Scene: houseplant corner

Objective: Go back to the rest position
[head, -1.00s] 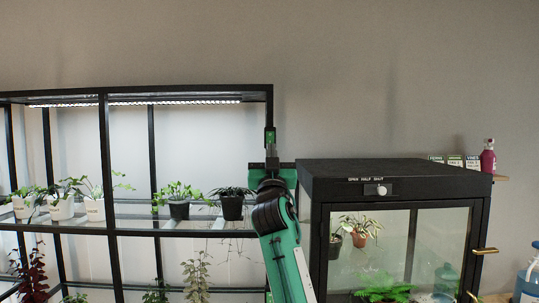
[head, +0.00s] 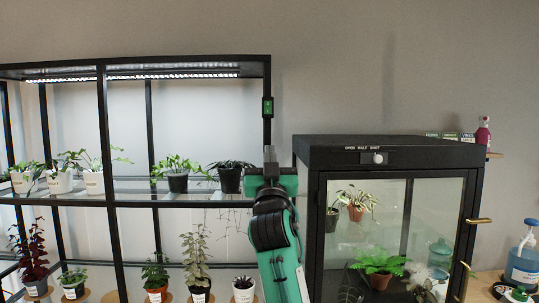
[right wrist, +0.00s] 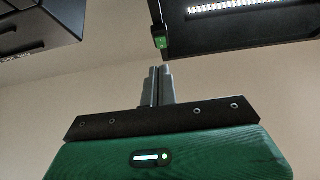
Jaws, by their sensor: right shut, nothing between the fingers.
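My right gripper (head: 270,153) is in the middle of the head view, on my green and black right arm. It is raised between the shelf rack and the black cabinet, in front of the rack's right post. In the right wrist view, its two grey fingers (right wrist: 160,85) are together, with nothing between them. A small dark switch with a green face (head: 267,107) sits on the rack post just above the fingertips, and it also shows in the right wrist view (right wrist: 160,42). My left gripper is not in view.
The black-framed rack (head: 190,200) on the left holds several potted plants under a lit strip lamp (head: 150,75). The glass-fronted cabinet (head: 390,152) on the right has a white knob (head: 378,158) and brass handles. A blue bottle (head: 523,262) stands at far right.

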